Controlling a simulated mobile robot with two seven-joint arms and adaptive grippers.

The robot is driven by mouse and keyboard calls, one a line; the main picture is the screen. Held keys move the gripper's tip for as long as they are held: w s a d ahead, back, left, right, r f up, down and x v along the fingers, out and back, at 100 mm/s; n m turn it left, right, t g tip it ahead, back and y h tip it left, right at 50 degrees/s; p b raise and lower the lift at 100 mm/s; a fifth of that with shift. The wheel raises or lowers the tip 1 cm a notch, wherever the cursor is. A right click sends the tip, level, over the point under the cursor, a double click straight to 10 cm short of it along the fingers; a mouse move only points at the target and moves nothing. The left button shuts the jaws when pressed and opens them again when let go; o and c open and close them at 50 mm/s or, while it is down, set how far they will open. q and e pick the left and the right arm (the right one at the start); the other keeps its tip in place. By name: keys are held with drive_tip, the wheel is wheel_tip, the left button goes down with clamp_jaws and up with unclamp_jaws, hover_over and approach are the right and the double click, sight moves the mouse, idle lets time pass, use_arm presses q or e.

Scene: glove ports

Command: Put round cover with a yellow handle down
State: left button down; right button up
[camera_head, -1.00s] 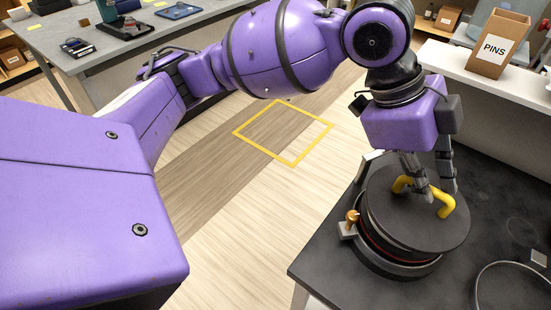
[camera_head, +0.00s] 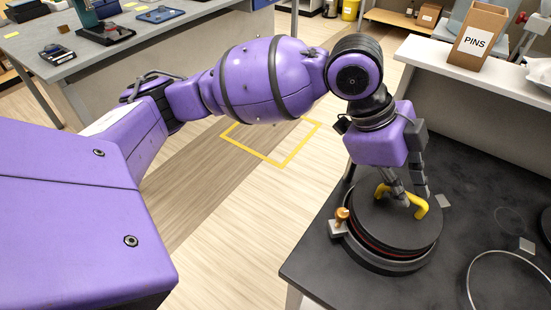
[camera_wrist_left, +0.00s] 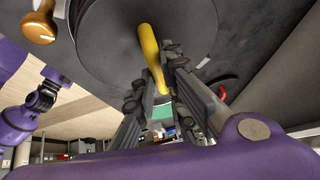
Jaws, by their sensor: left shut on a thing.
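The round dark cover (camera_head: 385,222) is over a round port base (camera_head: 378,262) with a red line around it, on the dark bench top. Its yellow handle (camera_head: 420,208) stands up from the cover. My left gripper (camera_head: 405,199) comes down from above and is shut on the handle. In the left wrist view, the gripper (camera_wrist_left: 158,85) has its fingers on both sides of the yellow handle (camera_wrist_left: 150,50), with the cover (camera_wrist_left: 105,35) beyond. Cover and base look level and close together; I cannot tell whether they touch all round. My right gripper is not in view.
An orange knob clamp (camera_head: 341,216) sits at the base's left edge; it also shows in the left wrist view (camera_wrist_left: 39,27). A thin ring (camera_head: 470,285) lies on the bench top (camera_head: 470,190) at right. A PINS box (camera_head: 478,38) stands on the back ledge.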

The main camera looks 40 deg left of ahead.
use_arm(q)
drive_tip(key=c, duration=1.8)
unclamp_jaws()
drive_tip(key=shift+r, duration=0.1)
drive_tip(key=shift+a+r, duration=0.1)
drive_tip(key=shift+r, duration=0.2)
drive_tip(key=v, duration=1.1)
drive_tip(key=shift+a+r+p, duration=0.2)
drive_tip(key=shift+r+p, duration=0.1)
drive_tip(key=shift+p, duration=0.1)
